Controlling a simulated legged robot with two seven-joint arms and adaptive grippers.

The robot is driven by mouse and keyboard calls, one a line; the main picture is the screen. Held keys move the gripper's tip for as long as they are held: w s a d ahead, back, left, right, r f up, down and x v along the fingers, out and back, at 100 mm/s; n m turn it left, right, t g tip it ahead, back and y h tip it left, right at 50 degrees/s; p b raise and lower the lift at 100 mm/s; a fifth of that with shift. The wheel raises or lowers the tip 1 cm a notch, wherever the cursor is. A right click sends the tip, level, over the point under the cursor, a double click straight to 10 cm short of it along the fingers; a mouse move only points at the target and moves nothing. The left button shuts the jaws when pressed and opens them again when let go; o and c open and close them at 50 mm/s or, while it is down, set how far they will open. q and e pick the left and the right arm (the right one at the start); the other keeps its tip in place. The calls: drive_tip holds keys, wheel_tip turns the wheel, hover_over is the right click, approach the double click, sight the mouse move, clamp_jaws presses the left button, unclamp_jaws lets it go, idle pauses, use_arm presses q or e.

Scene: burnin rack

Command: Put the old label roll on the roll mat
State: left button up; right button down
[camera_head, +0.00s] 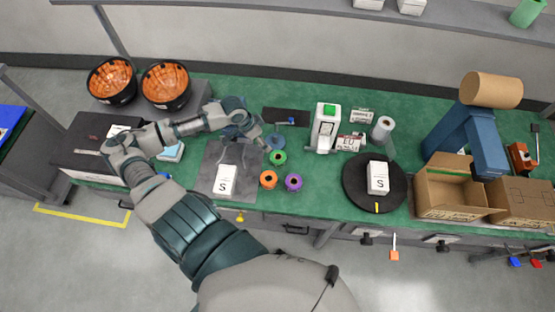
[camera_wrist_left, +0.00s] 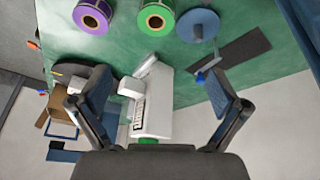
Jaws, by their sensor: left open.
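A white roll (camera_head: 382,128) stands right of the white label printer (camera_head: 325,127); I cannot tell whether it is the old label roll. A dark flat mat (camera_head: 286,116) lies left of the printer and may be the roll mat; it also shows in the left wrist view (camera_wrist_left: 243,47). My left gripper (camera_head: 262,139) is open and empty, over the table left of the printer. In the left wrist view the printer (camera_wrist_left: 153,100) shows between the open fingers (camera_wrist_left: 157,103). My right gripper is not in view.
Green (camera_head: 278,157), orange (camera_head: 268,179) and purple (camera_head: 293,182) rolls lie near the gripper, with a blue spool (camera_wrist_left: 197,25) beside the green one. A black round plate (camera_head: 354,196) bears a white box. A grey mat (camera_head: 208,180) and orange-lined bowls (camera_head: 112,80) are left.

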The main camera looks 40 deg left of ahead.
use_arm(q)
drive_tip(key=m, duration=0.1)
approach(279, 157)
drive_tip(key=shift+w+d+f+m, duration=0.15)
drive_tip(key=shift+w+f, duration=0.15)
drive_tip(key=shift+f, duration=0.15)
drive_tip(key=shift+w+d+f+m, duration=0.15)
drive_tip(key=shift+w+f, duration=0.1)
drive_tip(key=shift+f, duration=0.2)
drive_tip(key=shift+d+f, duration=0.15)
drive_tip(key=shift+f, duration=0.05)
drive_tip(key=shift+d+f, duration=0.25)
drive_tip(key=x, duration=0.3)
drive_tip(key=shift+s+d+f, duration=0.1)
drive_tip(key=shift+d+f, duration=0.25)
drive_tip(key=shift+d, duration=0.1)
drive_tip(key=shift+f, duration=0.45)
drive_tip(key=shift+a, duration=0.2)
drive_tip(key=shift+c, duration=0.5)
drive_tip(key=shift+a, duration=0.1)
drive_tip(key=c, duration=1.2)
drive_tip(key=shift+d, duration=0.2)
drive_tip(key=shift+c, duration=0.4)
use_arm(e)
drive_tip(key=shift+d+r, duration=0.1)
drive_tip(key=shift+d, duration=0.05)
